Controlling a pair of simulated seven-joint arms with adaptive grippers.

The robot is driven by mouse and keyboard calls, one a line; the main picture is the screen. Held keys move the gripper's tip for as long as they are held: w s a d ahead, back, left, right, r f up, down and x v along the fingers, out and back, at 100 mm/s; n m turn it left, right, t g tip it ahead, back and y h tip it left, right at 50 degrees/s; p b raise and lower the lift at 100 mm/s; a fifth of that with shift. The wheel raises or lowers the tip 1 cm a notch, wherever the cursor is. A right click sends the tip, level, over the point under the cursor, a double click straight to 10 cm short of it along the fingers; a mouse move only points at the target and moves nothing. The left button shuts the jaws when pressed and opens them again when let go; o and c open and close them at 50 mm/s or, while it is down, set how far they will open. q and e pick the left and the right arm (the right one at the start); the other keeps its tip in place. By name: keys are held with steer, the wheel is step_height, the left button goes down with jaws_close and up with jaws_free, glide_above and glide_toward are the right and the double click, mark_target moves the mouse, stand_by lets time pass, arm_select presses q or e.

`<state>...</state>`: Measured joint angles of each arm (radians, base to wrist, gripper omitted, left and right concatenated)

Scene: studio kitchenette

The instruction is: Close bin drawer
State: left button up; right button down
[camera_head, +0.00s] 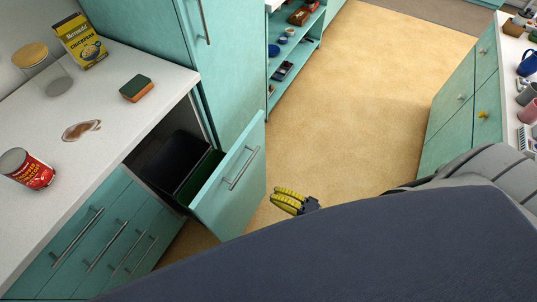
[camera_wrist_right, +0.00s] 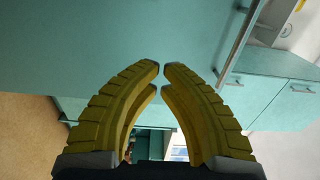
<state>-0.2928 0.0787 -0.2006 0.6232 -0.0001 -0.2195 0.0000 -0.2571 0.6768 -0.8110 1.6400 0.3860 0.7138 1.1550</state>
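The bin drawer (camera_head: 232,187) is pulled out from under the white counter, with its teal front standing well away from the cabinet. Dark bins show inside it. A metal handle (camera_head: 242,168) is on its outer face. My right gripper (camera_head: 277,198) has yellow fingers and is just right of the drawer front in the head view, low beside its outer face. In the right wrist view the gripper (camera_wrist_right: 161,68) has its fingertips almost together with nothing between them. A teal panel (camera_wrist_right: 130,35) with a handle (camera_wrist_right: 240,38) fills the background there. My left gripper is not in view.
The counter (camera_head: 120,100) holds a red can (camera_head: 27,170), a sponge (camera_head: 136,88), a glass jar (camera_head: 45,75), a yellow box (camera_head: 80,40) and a brown spill (camera_head: 81,130). A tall teal cabinet (camera_head: 225,60) stands beside the drawer. The floor (camera_head: 350,90) is clear.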

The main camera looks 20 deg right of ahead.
steer(key=x, duration=1.2)
steer(key=shift+w+a, duration=0.15)
